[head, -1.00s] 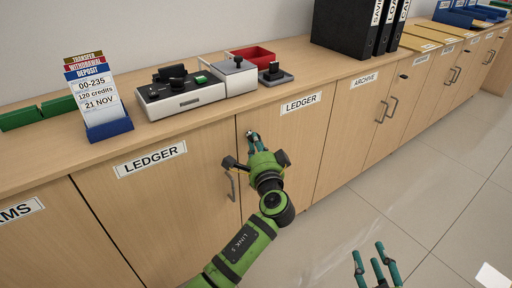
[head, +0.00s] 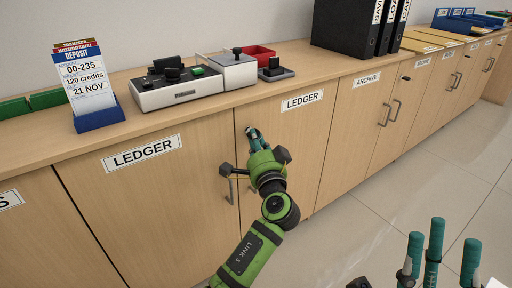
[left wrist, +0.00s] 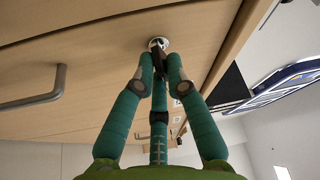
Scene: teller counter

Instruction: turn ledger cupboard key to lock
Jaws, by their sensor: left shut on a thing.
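The ledger cupboard (head: 290,130) has two pale wood doors with LEDGER labels. My left gripper (head: 252,134) is at the upper left corner of its right door, at the lock. In the left wrist view, the fingers of the left gripper (left wrist: 160,62) are closed together on a small dark key (left wrist: 158,48) in front of a round silver lock (left wrist: 158,42). The fingers hide most of the key, and its turn angle is hard to tell. My right gripper (head: 437,245) is at the lower right, fingers spread, empty, away from the cupboard.
A door handle (head: 230,187) is just left of the left gripper; it also shows in the left wrist view (left wrist: 40,97). The countertop holds a card holder (head: 98,115), a grey device (head: 178,88) and black binders (head: 355,30). The floor (head: 440,170) at right is clear.

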